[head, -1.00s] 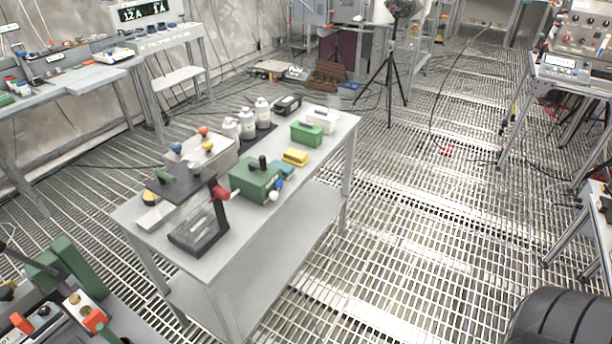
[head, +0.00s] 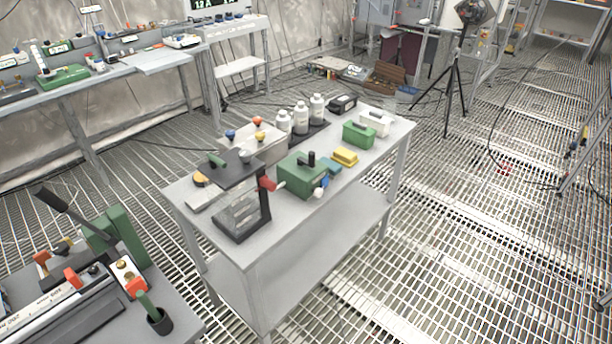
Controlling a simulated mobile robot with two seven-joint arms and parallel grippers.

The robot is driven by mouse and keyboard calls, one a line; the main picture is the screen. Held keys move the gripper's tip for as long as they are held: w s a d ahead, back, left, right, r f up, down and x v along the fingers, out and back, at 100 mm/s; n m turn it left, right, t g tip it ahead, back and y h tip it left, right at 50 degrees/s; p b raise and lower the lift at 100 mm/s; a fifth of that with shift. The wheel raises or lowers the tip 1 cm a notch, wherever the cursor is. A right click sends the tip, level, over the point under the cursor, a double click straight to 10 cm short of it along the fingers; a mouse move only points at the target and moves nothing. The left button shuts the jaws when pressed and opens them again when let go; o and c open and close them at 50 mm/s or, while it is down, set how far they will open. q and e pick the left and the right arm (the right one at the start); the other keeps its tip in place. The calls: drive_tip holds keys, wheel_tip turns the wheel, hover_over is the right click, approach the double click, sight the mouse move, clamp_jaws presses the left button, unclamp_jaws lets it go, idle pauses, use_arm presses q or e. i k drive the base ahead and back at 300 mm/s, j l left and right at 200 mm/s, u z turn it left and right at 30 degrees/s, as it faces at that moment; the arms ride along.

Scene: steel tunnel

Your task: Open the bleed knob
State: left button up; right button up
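I cannot tell for sure which part is the bleed knob. Several coloured knobs show on the grey table (head: 290,222) in the middle. A red knob (head: 267,183) sits at the side of a clear-walled unit (head: 238,210) with a dark top plate. A green box (head: 300,172) beside it has a black knob (head: 311,158) on top and a blue part (head: 323,182) at its side. A pale box (head: 258,147) behind carries blue, red and yellow knobs. Neither of my grippers is in view.
A nearer bench (head: 185,325) at the lower left holds a green bracket (head: 127,237), a black lever and red parts. White bottles (head: 301,118) stand on the table's far side. A tripod (head: 452,95) stands behind. The grating floor (head: 430,260) right of the table is clear.

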sight(319, 193)
drive_tip(key=i+u, duration=0.25)
drive_tip(key=u, duration=0.15)
drive_tip(key=i+u, duration=0.25)
drive_tip(key=u, duration=0.2)
